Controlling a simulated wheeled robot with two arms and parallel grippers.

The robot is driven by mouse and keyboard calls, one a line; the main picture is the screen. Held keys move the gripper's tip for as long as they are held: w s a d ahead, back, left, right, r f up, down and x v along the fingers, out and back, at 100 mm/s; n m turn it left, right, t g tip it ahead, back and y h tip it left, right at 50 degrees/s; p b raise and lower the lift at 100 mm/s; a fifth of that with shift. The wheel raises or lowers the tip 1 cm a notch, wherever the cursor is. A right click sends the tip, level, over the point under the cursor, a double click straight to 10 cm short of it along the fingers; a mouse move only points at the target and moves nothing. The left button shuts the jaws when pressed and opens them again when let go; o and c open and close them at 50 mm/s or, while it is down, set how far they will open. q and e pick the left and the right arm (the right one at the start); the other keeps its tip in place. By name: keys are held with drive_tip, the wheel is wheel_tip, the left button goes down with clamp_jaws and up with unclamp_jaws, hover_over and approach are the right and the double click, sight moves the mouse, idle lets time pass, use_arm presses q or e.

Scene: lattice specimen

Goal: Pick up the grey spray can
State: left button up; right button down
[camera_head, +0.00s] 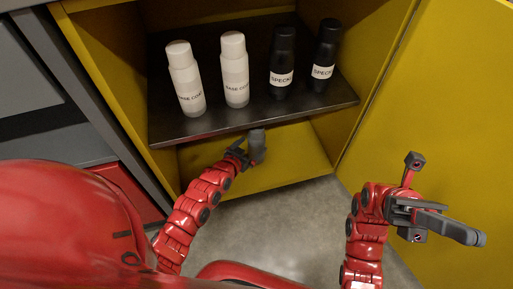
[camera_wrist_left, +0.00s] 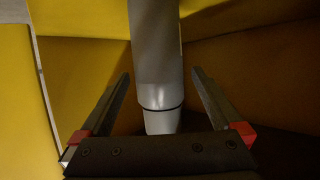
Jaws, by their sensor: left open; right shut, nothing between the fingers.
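The grey spray can (camera_wrist_left: 155,45) shows in the left wrist view as a grey cylinder with a dark ring and a paler end piece. It stands between the two spread fingers of my left gripper (camera_wrist_left: 160,74), with a visible gap on each side. In the head view my left gripper (camera_head: 250,148) is at the front edge of the dark shelf, over the lower compartment. I cannot clearly make out the grey can there. My right gripper (camera_head: 458,230) is shut and empty in front of the open door.
The yellow cabinet (camera_head: 110,70) has a dark shelf (camera_head: 210,125) holding two white bottles (camera_head: 186,80) (camera_head: 235,70) and two black bottles (camera_head: 282,60) (camera_head: 325,55). Its yellow door (camera_head: 450,100) is open at right. Grey drawers (camera_head: 40,70) stand at left.

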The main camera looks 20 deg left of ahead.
use_arm(q)
drive_tip(key=shift+b+x, duration=0.7)
drive_tip(key=shift+x, duration=0.3)
drive_tip(key=shift+b+x, duration=0.5)
drive_tip(key=shift+x, duration=0.35)
drive_tip(key=shift+w+d, duration=0.1)
drive_tip(key=shift+w, duration=0.05)
clamp_jaws()
use_arm(e)
drive_tip(key=s+d+n+t+h, duration=0.6)
drive_tip(key=s+t, duration=0.3)
drive_tip(key=t, duration=0.2)
drive_tip(key=shift+s+d+f, duration=0.2)
drive_tip(key=shift+s+d, duration=0.05)
drive_tip(key=shift+d, duration=0.65)
drive_tip(key=shift+a, duration=0.1)
